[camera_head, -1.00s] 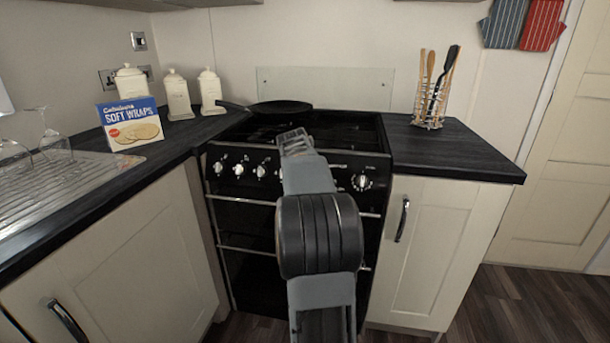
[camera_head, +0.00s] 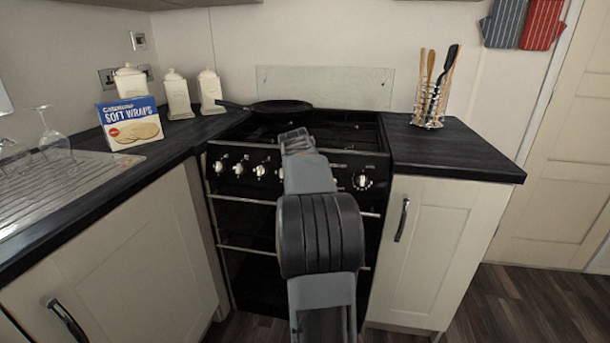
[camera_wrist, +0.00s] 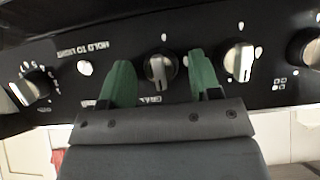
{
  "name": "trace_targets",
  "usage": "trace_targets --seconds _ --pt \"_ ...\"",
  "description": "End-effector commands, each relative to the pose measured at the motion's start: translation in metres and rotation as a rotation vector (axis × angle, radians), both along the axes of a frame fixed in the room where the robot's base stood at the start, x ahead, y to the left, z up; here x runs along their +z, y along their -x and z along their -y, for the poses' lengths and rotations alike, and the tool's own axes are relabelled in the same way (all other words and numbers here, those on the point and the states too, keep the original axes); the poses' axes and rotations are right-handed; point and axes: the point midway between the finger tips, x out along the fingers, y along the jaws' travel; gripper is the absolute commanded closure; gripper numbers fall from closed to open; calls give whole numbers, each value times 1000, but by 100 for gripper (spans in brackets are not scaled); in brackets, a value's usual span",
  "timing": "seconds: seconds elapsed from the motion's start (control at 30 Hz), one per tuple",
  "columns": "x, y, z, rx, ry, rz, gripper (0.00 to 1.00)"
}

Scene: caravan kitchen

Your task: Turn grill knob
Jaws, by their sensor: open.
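The stove's black control panel (camera_head: 345,168) carries a row of silver knobs. In the wrist view, one silver knob (camera_wrist: 159,67) sits between and slightly beyond my green fingertips. Partly legible lettering, possibly the grill label, shows just below it. My gripper (camera_wrist: 163,80) is open, with a finger on either side of that knob; I cannot tell whether either touches it. In the head view, my gripper (camera_head: 295,138) is at the panel's middle and hides the knob behind it.
Another knob (camera_wrist: 239,60) lies close to the right finger, and a numbered knob (camera_wrist: 32,88) is at the left. A black pan (camera_head: 280,106) rests on the hob. Counters flank the stove, with a wraps box (camera_head: 130,124) left and a utensil rack (camera_head: 432,105) right.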

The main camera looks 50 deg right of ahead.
Motion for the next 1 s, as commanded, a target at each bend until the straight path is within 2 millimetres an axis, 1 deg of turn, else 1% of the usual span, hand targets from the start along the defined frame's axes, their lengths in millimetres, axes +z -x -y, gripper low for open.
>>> trace_targets --seconds 0.17,0.27,0.37,0.7,0.8,1.0 --pt "2 1 -1 0 0 0 43" --pt "9 3 -5 0 1 1 43" --pt "23 8 -13 1 2 2 43" --pt "76 31 -51 1 2 2 43" --pt "88 36 -60 1 1 2 43" --pt "102 43 -70 0 0 0 43"
